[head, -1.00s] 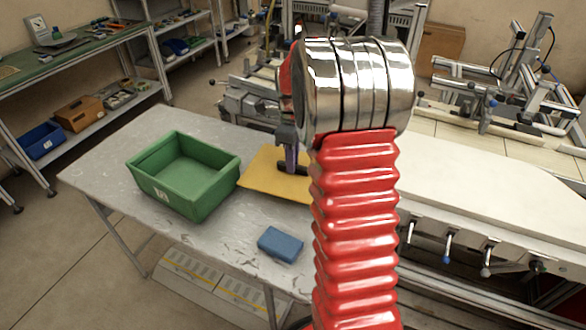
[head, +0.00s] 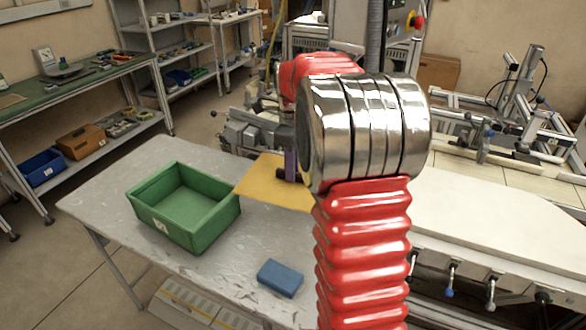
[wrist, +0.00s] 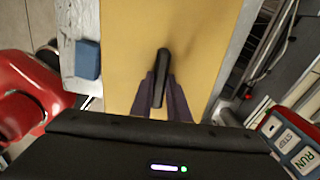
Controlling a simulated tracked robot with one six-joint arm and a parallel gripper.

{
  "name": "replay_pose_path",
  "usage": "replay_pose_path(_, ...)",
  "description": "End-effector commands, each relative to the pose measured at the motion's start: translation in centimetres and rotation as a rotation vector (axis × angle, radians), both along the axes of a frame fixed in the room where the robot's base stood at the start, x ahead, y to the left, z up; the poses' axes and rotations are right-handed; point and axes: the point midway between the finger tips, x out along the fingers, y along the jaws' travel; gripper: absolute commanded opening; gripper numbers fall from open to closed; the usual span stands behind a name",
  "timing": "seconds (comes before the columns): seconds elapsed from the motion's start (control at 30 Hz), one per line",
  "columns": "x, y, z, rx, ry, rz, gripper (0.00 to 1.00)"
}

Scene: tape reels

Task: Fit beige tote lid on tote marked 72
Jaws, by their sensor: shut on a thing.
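The lid is a flat beige-yellow panel (head: 258,185) with a black bar handle (wrist: 162,72) on top. My gripper (head: 290,165) is shut on that handle; in the wrist view its two fingers (wrist: 160,95) sit on either side of it. The lid is held above the table, to the right of the tote, looking roughly level. The tote is an open green bin (head: 165,222) on the table with a small white label on its front; I cannot read the number clearly. It looks empty. My arm hides the lid's right part in the head view.
A blue block (head: 280,278) lies on the grey table (head: 110,200) in front of the lid; it also shows in the wrist view (wrist: 88,58). A white bench (head: 480,220) with clamp handles stands at the right. The table left of the tote is clear.

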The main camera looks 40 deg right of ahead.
Motion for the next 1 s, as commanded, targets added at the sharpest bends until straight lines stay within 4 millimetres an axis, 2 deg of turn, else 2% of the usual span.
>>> replay_pose_path(0.27,0.2,0.2,0.0,0.0,0.0,0.018,0.0)
replay_pose_path(0.47,1.5,1.7,0.3,0.0,0.0,0.173,0.0)
replay_pose_path(1.0,7.3,10.8,1.8,-0.001,0.0,1.052,0.0)
